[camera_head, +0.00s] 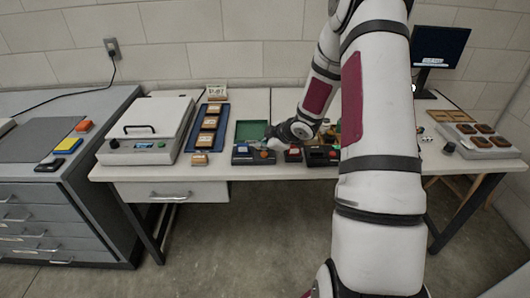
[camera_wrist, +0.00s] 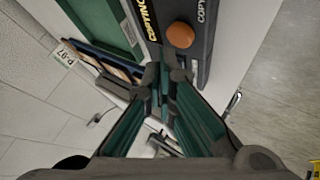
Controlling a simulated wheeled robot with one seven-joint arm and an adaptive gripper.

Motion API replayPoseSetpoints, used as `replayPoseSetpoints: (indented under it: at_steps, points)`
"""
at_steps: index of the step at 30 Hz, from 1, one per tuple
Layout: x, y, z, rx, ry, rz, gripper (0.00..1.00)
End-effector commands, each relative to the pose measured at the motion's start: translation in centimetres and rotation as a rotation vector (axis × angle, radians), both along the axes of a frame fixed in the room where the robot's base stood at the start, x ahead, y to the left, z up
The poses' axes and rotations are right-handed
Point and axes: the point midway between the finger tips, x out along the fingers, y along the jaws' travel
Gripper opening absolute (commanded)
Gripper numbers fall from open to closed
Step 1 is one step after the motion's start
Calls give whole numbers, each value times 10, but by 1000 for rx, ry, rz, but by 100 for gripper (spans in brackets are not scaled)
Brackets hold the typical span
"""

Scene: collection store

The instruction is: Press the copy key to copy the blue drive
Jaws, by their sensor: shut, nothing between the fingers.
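The dark copying unit (camera_head: 241,160) stands at the front edge of the table, and its face fills the top of the wrist view (camera_wrist: 205,58). Its round orange key (camera_wrist: 180,35) sits beside white lettering that starts with "COPY". Yellow letters reading "COPYING" show on the unit, cut off by the frame. My gripper (camera_wrist: 161,76) is shut and empty, its fingertips over the unit just beside the orange key; touching or apart, I cannot tell. In the head view my gripper (camera_head: 270,143) is small and partly hidden by my wrist.
A green-floored tray (camera_head: 252,130) lies behind the unit. Left are a blue rack (camera_head: 201,147) with several blocks and a grey lidded machine (camera_head: 150,125). Another dark unit (camera_head: 321,155) stands right, partly behind my arm. A monitor (camera_head: 440,46) stands at the back right.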

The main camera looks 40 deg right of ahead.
Motion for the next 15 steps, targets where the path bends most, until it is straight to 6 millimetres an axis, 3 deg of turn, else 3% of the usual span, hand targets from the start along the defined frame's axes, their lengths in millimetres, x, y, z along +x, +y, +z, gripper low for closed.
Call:
replayPoseSetpoints:
  at_steps: [9,15]
  points:
    - [0,0,0,0,1,1,0]
    - [-1,0,12,-1,0,1,0]
